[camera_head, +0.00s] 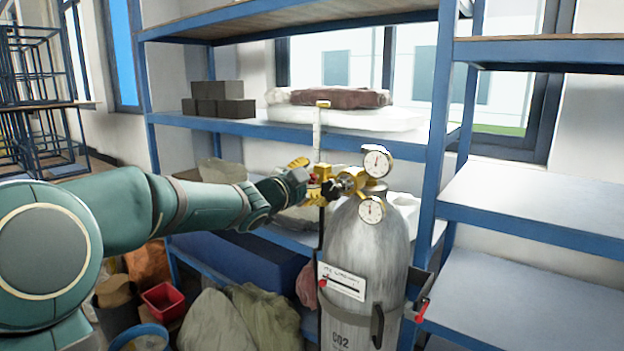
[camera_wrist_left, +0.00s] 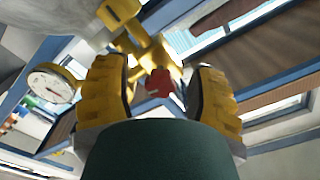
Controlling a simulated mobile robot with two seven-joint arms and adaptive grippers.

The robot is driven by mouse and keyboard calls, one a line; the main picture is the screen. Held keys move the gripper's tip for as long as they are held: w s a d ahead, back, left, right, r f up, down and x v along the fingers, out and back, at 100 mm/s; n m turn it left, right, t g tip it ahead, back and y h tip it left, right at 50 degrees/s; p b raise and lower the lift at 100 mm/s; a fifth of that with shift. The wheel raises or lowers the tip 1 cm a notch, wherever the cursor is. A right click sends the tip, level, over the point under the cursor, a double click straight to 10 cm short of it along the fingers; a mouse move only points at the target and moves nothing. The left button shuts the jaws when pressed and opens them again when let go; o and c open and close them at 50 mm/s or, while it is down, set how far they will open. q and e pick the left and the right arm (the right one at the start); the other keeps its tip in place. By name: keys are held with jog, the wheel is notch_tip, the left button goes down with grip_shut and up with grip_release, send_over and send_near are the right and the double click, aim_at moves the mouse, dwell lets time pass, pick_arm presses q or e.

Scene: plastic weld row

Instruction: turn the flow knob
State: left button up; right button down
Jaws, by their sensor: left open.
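A grey gas cylinder (camera_head: 365,262) marked CO2 stands upright with a brass regulator (camera_head: 349,180) and two round gauges (camera_head: 377,161) on top. The flow knob is small and red; it shows in the left wrist view (camera_wrist_left: 158,84) and, partly hidden, in the head view (camera_head: 312,178). My left gripper (camera_head: 308,181) is at the regulator's left side. In the left wrist view its two yellow fingers (camera_wrist_left: 158,92) are open, one on each side of the knob, with visible gaps. Contact cannot be seen. My right gripper is in neither view.
Blue shelving (camera_head: 445,130) stands behind and right of the cylinder. A clear upright flow tube (camera_head: 318,130) rises beside the regulator. Dark blocks (camera_head: 218,100) sit on the shelf. Sacks (camera_head: 262,318) and a red bin (camera_head: 164,301) lie low on the left.

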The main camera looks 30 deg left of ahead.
pick_arm(q)
grip_shut()
dwell(0.4)
jog(key=shift+f+m+b, duration=0.1)
jog(key=shift+m+b, duration=0.95)
jog(key=shift+m, duration=0.25)
jog(key=m+b, duration=0.1)
jog(key=m, duration=0.1)
jog(key=shift+m+b, duration=0.3)
jog(key=shift+b, duration=0.05)
jog(key=shift+m+b, duration=0.4)
jog(key=shift+m, duration=0.5)
jog(key=shift+m+b, duration=0.75)
jog(key=shift+m, duration=1.05)
jog(key=shift+r, duration=0.25)
